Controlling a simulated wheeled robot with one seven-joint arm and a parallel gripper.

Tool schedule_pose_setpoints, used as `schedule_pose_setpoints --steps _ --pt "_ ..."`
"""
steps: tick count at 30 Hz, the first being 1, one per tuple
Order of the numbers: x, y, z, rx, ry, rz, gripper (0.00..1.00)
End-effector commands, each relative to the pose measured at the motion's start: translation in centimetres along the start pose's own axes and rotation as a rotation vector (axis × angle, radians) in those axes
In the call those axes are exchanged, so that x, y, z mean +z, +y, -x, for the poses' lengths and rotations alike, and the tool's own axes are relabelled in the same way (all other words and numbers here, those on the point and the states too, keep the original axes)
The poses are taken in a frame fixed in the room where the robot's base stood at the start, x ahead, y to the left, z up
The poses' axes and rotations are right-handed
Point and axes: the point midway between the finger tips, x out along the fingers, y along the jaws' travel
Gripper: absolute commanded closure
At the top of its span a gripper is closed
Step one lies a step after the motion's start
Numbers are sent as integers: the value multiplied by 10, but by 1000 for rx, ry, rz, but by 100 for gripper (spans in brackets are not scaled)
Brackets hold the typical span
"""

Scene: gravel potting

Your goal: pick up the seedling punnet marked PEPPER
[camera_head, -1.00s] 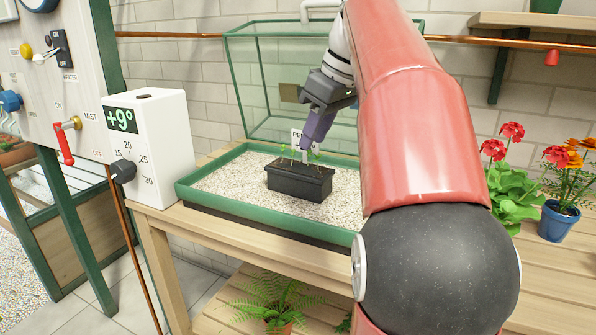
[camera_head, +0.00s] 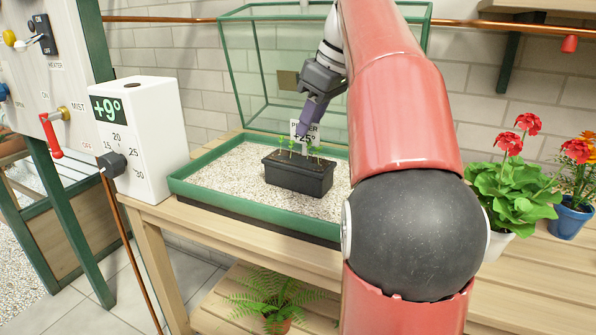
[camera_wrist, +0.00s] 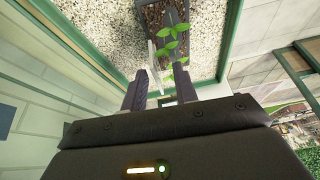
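The PEPPER punnet (camera_head: 298,177) is a black rectangular pot with small green seedlings. It stands upright on the gravel of the green-rimmed tray (camera_head: 200,204). A white label (camera_head: 312,139) behind the seedlings reads partly "P…PER" and "+25°". My gripper (camera_head: 303,131) is above the back of the punnet, tilted down, close to the label. In the wrist view my gripper (camera_wrist: 160,72) has its two fingers apart. The label (camera_wrist: 154,60) and seedling leaves (camera_wrist: 172,45) show between or just beyond the fingertips, and the punnet (camera_wrist: 176,15) lies past them. I cannot tell whether the fingers touch the label.
A green-framed glass case (camera_head: 330,70) stands open behind the tray. A white thermostat box (camera_head: 140,135) reading +9° stands at its left. Red flowers (camera_head: 510,180) and a blue pot (camera_head: 571,219) stand on the bench at right. Bare gravel surrounds the punnet.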

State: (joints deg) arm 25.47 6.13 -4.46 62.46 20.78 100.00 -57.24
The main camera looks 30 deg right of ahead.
Motion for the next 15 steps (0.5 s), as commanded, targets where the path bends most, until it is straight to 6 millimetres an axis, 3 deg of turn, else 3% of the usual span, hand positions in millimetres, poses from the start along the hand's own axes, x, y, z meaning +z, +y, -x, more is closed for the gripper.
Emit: schedule_pose_setpoints --steps 7,15 --pt "-4 4 -39 -3 -2 1 71" --pt "-5 5 -48 0 -1 0 71"
